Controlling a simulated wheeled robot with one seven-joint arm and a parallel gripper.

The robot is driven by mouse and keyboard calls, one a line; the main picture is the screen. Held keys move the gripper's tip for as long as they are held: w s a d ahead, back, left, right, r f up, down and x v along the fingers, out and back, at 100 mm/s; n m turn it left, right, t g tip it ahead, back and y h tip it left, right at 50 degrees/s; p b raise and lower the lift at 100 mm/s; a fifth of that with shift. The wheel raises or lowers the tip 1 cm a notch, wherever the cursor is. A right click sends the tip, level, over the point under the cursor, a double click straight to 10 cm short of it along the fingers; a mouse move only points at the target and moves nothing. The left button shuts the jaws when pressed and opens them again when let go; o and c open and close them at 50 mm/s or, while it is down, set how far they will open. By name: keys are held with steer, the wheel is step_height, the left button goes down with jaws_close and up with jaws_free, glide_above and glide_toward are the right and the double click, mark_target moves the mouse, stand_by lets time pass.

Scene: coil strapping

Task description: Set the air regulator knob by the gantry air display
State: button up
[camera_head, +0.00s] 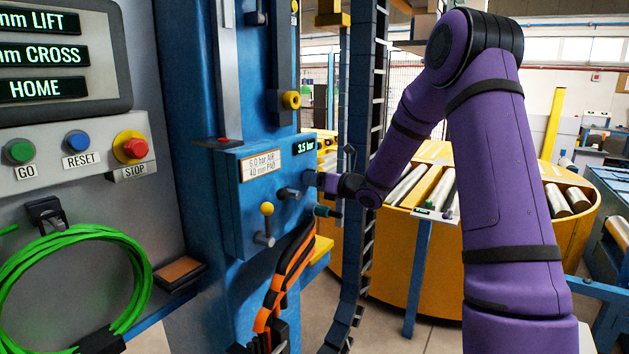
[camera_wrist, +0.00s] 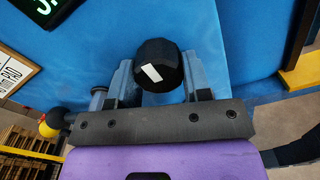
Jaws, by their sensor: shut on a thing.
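The regulator knob (camera_wrist: 158,66) is black with a white mark and sits between the two fingers of my gripper (camera_wrist: 160,80) in the wrist view. My gripper is shut on it. In the head view my gripper (camera_head: 324,182) reaches the right side of the blue gantry box, and the knob is mostly hidden there. The air display (camera_head: 305,146) above it reads 3.5 bar in green. A label (camera_head: 262,165) on the box reads 6.0 bar AIR, 40 mm PAD.
A yellow-tipped lever (camera_head: 267,210) stands on the box, left of my gripper. Orange hoses (camera_head: 285,275) hang below. A control panel with GO, RESET and a red STOP button (camera_head: 131,147) is at left. A yellow roller table (camera_head: 440,250) stands behind my arm.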

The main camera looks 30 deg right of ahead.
steer(key=shift+f, duration=0.1)
steer(key=o, duration=0.9)
steer(key=v, duration=1.1)
